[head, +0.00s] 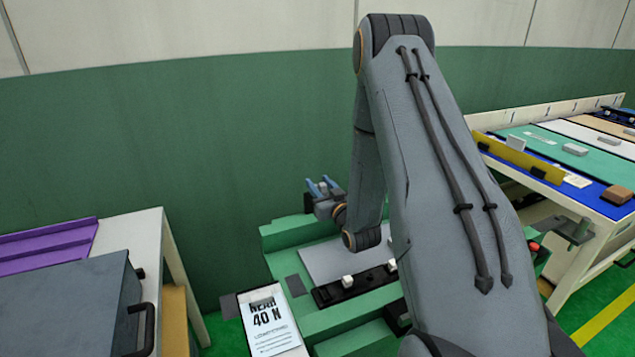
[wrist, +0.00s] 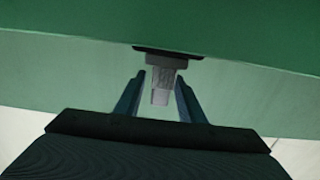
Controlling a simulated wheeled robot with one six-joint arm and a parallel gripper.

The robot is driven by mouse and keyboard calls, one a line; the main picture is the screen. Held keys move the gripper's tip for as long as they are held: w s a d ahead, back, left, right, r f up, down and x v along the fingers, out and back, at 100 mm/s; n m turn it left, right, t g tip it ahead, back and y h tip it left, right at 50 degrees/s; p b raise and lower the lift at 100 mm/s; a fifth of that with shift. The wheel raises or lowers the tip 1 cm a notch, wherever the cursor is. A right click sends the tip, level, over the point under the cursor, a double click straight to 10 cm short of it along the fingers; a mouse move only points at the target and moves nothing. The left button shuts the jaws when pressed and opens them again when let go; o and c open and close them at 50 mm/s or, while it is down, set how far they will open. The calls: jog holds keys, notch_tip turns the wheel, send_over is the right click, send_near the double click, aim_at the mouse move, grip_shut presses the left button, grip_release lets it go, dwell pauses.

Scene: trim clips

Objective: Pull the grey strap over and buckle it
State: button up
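My gripper (head: 323,186) is at the back left of the green fixture (head: 335,325) in the head view, its blue fingers pointing up and away. In the wrist view my gripper (wrist: 161,78) is open. A grey stepped tab (wrist: 160,70), which looks like the strap's end, hangs from a dark slot or mount (wrist: 168,52) on a green surface. The tab lies between the fingertips, with narrow gaps on both sides. I cannot tell how deep it sits between them. The strap is not made out in the head view, and no buckle can be identified.
A grey plate (head: 330,258) and a black bar (head: 355,286) with white blocks lie on the fixture. A white printed card (head: 271,320) is at its front left. A dark grey cabinet (head: 70,305) stands left; a workbench with coloured panels (head: 565,150) stands right. A green wall rises behind.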

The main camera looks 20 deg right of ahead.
jog(key=shift+w, duration=0.95)
jog(key=shift+c, duration=0.4)
